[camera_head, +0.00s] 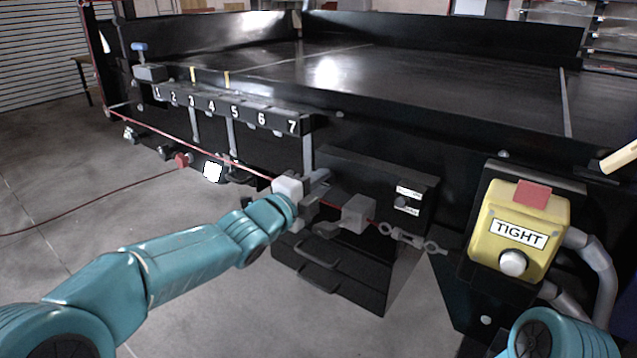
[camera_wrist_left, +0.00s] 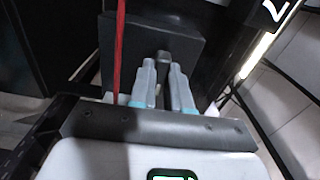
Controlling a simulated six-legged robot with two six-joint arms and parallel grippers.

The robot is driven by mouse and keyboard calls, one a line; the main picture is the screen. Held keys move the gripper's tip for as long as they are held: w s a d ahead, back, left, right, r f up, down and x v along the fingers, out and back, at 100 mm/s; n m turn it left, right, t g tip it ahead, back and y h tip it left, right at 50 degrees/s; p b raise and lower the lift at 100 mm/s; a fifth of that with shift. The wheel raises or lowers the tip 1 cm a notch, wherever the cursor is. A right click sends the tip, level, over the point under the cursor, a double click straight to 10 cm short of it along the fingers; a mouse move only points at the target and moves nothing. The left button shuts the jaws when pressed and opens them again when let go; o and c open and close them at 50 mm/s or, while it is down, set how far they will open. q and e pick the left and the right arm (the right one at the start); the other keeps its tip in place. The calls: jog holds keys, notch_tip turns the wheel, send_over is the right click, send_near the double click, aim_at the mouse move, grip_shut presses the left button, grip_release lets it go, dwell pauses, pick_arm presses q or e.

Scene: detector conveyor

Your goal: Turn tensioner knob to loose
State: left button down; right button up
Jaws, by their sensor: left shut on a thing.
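The yellow box (camera_head: 520,225) on the right of the head view carries a white label reading TIGHT. A round silver knob (camera_head: 513,263) sits below the label, and a red block (camera_head: 532,194) is on top. My left gripper (camera_head: 322,190) is well to the left of this knob, beside the conveyor's front side. In the left wrist view its fingers (camera_wrist_left: 164,88) are close together on a small dark grey part (camera_wrist_left: 163,57) in front of a dark box. I cannot tell what that part belongs to. My right arm shows at the bottom right, but its gripper is out of view.
A red cable (camera_head: 225,157) runs along the front past my left gripper to a grey block (camera_head: 358,214) and a metal turnbuckle (camera_head: 408,238). A rail numbered 1 to 7 (camera_head: 225,107) is at left. Grey hoses (camera_head: 600,270) hang beside the yellow box. Floor is open at left.

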pick_arm(q)
jog(key=shift+n+p, duration=2.5)
jog(key=shift+n, duration=6.2)
jog(key=c, duration=1.1)
grip_release()
